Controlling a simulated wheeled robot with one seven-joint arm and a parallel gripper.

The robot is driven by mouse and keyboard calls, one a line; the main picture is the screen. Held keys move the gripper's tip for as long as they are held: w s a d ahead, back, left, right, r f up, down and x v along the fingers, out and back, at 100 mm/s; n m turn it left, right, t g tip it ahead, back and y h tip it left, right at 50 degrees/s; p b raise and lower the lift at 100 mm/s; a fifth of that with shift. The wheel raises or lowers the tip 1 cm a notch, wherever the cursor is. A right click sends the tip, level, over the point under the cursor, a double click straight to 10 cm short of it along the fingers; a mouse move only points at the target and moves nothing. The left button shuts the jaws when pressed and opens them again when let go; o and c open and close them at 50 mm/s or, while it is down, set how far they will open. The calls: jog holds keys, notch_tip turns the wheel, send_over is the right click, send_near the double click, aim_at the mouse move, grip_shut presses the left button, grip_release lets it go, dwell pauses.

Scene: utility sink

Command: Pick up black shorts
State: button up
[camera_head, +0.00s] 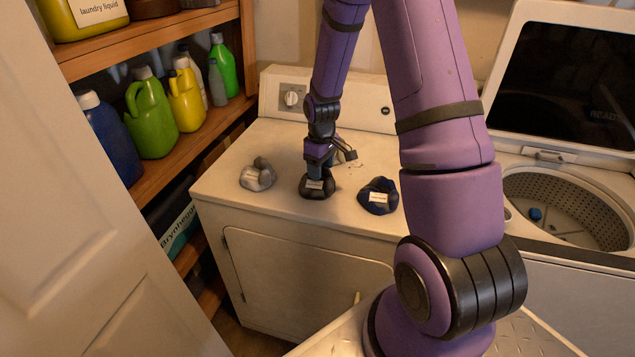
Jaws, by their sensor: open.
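The black shorts (317,188) appear as a small dark bundle with a pale label, on top of the white dryer. My gripper (316,175) points down at this bundle from above, with its fingers at or around its top. The jaws are open; the fingertips are partly hidden against the dark cloth, so I cannot tell how far they reach around it. The bundle rests on the dryer top.
A grey bundle (258,175) lies to the left and a dark blue bundle (379,196) to the right, both close by. The dryer's control panel (290,98) rises behind. An open washer (565,205) stands right. Shelves with bottles (150,115) and a door (70,230) are left.

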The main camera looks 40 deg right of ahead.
jog(key=c, duration=0.9)
jog(key=shift+c, duration=0.3)
